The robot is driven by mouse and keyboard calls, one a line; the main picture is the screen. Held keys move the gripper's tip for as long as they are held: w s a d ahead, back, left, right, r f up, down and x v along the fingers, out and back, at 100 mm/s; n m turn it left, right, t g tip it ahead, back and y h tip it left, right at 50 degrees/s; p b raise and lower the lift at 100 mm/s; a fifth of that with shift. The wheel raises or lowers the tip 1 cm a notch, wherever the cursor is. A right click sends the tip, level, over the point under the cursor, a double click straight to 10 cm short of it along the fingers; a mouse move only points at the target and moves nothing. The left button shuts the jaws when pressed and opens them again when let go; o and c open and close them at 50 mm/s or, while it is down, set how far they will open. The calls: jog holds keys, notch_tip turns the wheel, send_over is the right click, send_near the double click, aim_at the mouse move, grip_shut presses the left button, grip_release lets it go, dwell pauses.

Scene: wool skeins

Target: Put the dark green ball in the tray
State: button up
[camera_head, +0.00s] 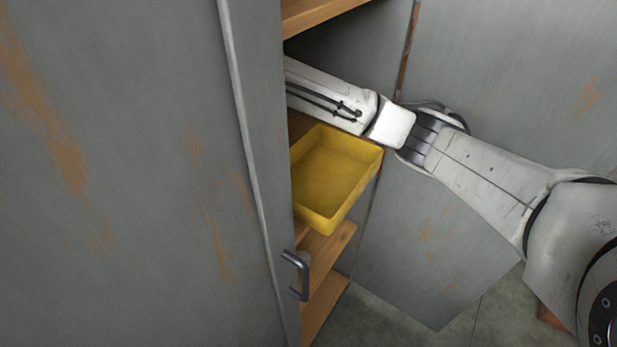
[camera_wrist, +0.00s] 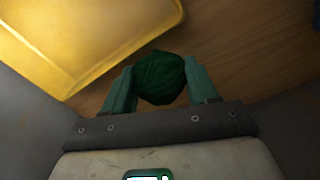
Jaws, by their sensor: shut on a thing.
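The dark green ball (camera_wrist: 159,77) is held between the two green fingers of my gripper (camera_wrist: 160,84) in the wrist view. My gripper is shut on it. The yellow tray (camera_wrist: 60,78) lies to the upper left of the ball in the wrist view, apart from it in the picture. In the head view the tray (camera_head: 335,175) sits on a wooden shelf inside the grey cabinet and looks empty. My arm reaches into the cabinet behind the tray. The gripper and ball are hidden there by the cabinet's left door.
A grey cabinet door (camera_head: 140,180) with a dark handle (camera_head: 297,275) covers the left side. Another grey door (camera_head: 430,240) stands open below my arm. Wooden shelves (camera_head: 325,248) lie below the tray, and another shelf (camera_head: 312,12) is above. Bare wood (camera_wrist: 235,60) shows right of the ball.

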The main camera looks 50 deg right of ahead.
jog(key=p, duration=0.2)
send_near(309, 195)
notch_tip(309, 195, down, 2)
jog(key=shift+f, duration=2)
jog(key=shift+f, duration=0.15)
jog(key=o, duration=1)
jog(key=shift+o, duration=0.2)
notch_tip(309, 195, up, 8)
